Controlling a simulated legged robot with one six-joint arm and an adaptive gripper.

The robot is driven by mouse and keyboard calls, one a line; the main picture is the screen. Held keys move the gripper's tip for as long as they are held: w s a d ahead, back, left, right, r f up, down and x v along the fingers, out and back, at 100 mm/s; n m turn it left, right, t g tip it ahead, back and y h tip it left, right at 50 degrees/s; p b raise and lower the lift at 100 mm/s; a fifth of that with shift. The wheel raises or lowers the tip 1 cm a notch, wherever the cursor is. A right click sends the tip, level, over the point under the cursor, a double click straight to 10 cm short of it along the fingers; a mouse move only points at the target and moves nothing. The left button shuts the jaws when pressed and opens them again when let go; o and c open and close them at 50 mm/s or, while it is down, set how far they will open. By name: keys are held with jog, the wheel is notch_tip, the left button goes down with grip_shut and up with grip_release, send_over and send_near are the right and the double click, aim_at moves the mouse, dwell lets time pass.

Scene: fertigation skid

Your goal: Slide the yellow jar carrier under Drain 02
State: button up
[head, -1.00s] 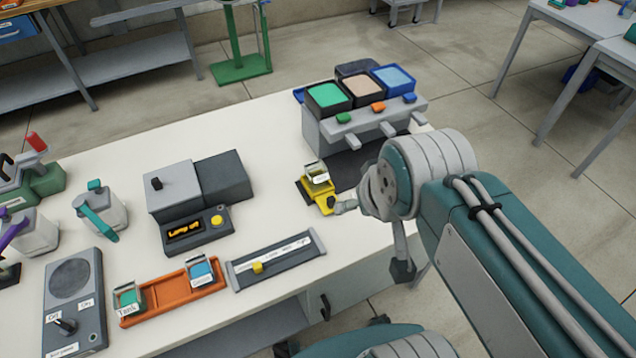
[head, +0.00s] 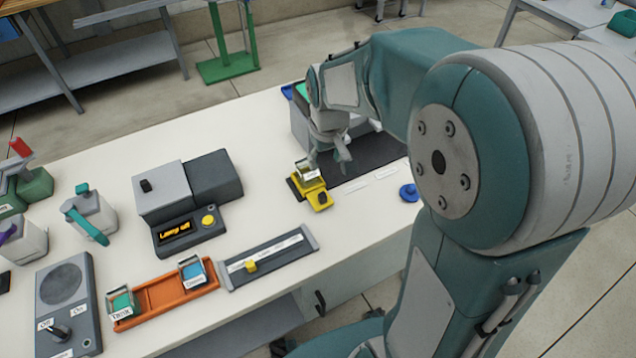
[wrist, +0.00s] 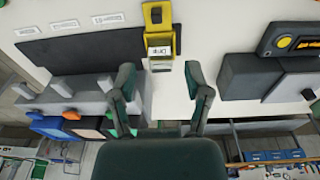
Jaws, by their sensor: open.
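The yellow jar carrier (head: 322,198) stands on the white bench, at the left end of the dark strip (head: 376,149) in front of the drain unit. It holds a small clear jar with a white label; the carrier (wrist: 158,17) also shows at the top of the wrist view. My gripper (head: 343,160) is open and empty, above the bench just behind and right of the carrier. In the wrist view the carrier lies beyond my spread fingertips (wrist: 160,75), apart from them. The grey drain unit (wrist: 75,103) has several spouts; my arm hides most of it in the head view.
White labels (wrist: 107,18) lie along the strip, too small to read surely. A blue round piece (head: 409,192) sits near the bench's right edge. A slider panel (head: 285,264), an orange tray (head: 160,294) and a lamp box (head: 180,232) stand left of the carrier.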

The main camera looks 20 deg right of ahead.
jog(key=g, duration=0.1)
send_over(322, 193)
notch_tip(322, 193, down, 6)
notch_tip(322, 193, down, 11)
jog(key=shift+f, duration=0.1)
grip_shut()
